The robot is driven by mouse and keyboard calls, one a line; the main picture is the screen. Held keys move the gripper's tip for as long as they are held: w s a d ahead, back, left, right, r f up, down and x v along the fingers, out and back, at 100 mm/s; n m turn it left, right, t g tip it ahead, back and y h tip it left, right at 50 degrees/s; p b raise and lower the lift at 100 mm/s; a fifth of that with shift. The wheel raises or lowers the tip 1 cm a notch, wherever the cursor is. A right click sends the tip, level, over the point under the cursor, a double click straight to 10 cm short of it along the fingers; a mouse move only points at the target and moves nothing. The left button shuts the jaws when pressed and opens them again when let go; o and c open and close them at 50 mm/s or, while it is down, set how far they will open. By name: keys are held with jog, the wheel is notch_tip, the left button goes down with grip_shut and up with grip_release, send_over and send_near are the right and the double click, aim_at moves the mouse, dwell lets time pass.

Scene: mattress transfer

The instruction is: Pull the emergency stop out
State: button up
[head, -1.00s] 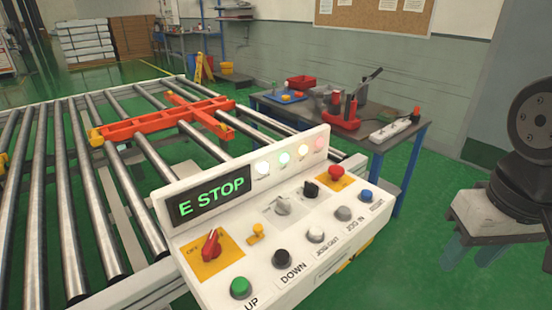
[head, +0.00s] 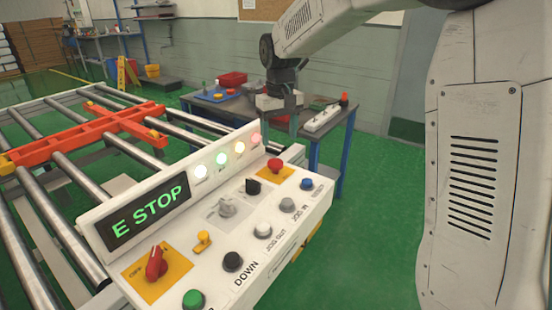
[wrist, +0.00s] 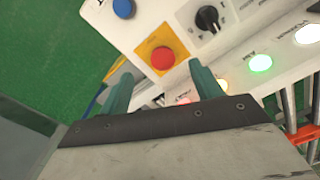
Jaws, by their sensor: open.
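The emergency stop is a red mushroom button (head: 275,165) on a yellow square plate at the far right corner of the white control panel (head: 318,208). The panel's display (head: 150,212) reads "E STOP" in green. In the wrist view the red button (wrist: 163,58) lies just beyond and between my gripper's two green fingers (wrist: 160,88). My gripper is open and empty, apart from the button. In the head view the gripper (head: 280,125) hangs above and behind the button. I cannot tell whether the button is pressed in.
Near the button are a black knob (head: 253,187), a blue button (head: 307,184) and lit lamps (head: 223,159). A roller conveyor (head: 60,150) with an orange frame (head: 110,128) lies left. A workbench (head: 335,125) with tools stands behind. Green floor to the right is clear.

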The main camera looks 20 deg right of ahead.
aim_at(276, 161)
jog(key=shift+w+a+f, duration=0.2)
jog(key=shift+w+f, duration=0.7)
jog(key=shift+w, duration=0.15)
notch_tip(276, 161, down, 8)
jog(key=shift+r, duration=0.2)
jog(key=c, duration=1.4)
jog(key=shift+r, duration=0.95)
jog(key=o, duration=1.4)
jog(key=shift+r, duration=0.15)
